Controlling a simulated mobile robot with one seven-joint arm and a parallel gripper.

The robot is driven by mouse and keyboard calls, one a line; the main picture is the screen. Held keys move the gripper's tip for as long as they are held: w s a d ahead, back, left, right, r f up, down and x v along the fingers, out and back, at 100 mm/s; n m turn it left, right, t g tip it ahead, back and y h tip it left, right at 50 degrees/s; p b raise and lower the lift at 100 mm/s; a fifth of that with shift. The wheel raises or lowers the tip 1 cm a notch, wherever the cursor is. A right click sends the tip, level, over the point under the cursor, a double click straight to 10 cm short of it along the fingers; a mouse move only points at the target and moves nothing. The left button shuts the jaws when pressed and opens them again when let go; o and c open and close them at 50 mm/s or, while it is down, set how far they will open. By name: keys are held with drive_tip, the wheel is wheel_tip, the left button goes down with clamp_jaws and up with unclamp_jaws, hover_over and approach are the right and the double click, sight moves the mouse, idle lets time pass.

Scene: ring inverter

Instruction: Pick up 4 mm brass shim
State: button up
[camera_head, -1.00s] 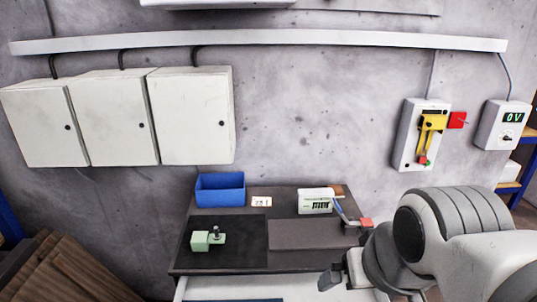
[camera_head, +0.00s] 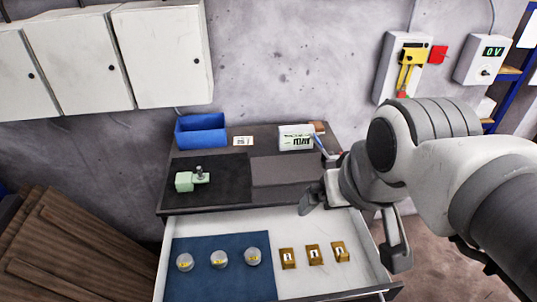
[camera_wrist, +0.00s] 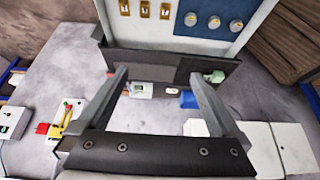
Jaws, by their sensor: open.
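Three brass shims lie in a row on the white floor of an open drawer in the head view: a left one (camera_head: 288,258), a middle one (camera_head: 314,255) and a right one (camera_head: 340,251). Each bears a small pale label, too small to read, so I cannot tell which is 4 mm. In the wrist view they show at the top, as one shim (camera_wrist: 125,7), another (camera_wrist: 145,10) and a third (camera_wrist: 165,11). My gripper (camera_head: 354,231) is open and empty, near the drawer's right side. Its two spread fingers also show in the wrist view (camera_wrist: 159,73), apart from the shims.
The drawer (camera_head: 158,262) also holds a blue mat (camera_head: 220,282) with several round grey weights or discs. On the worktop above are a blue bin (camera_head: 201,131), a green fixture (camera_head: 186,181) and a white labelled box (camera_head: 296,137). Wooden boards (camera_head: 75,250) stand at left.

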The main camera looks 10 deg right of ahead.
idle(0.4)
drive_tip(key=shift+w+f, duration=0.1)
drive_tip(key=c, duration=0.4)
drive_tip(key=shift+w+f+n+g+b, duration=0.15)
drive_tip(key=shift+w+f+n+b, duration=0.35)
drive_tip(key=shift+f, duration=0.1)
drive_tip(key=shift+w+f+n+g+b, duration=0.15)
drive_tip(key=shift+w+f+n+b, duration=0.2)
drive_tip(key=shift+f+n, duration=0.2)
drive_tip(key=c, duration=0.4)
drive_tip(key=shift+o, duration=0.2)
drive_tip(key=n+g+b, duration=0.5)
drive_tip(key=n+b, duration=0.4)
drive_tip(key=n, duration=0.7)
hover_over(290, 262)
wheel_tip(290, 262, down, 25)
wheel_tip(290, 262, down, 17)
drive_tip(key=shift+r+b, duration=0.1)
drive_tip(key=shift+b, duration=0.6)
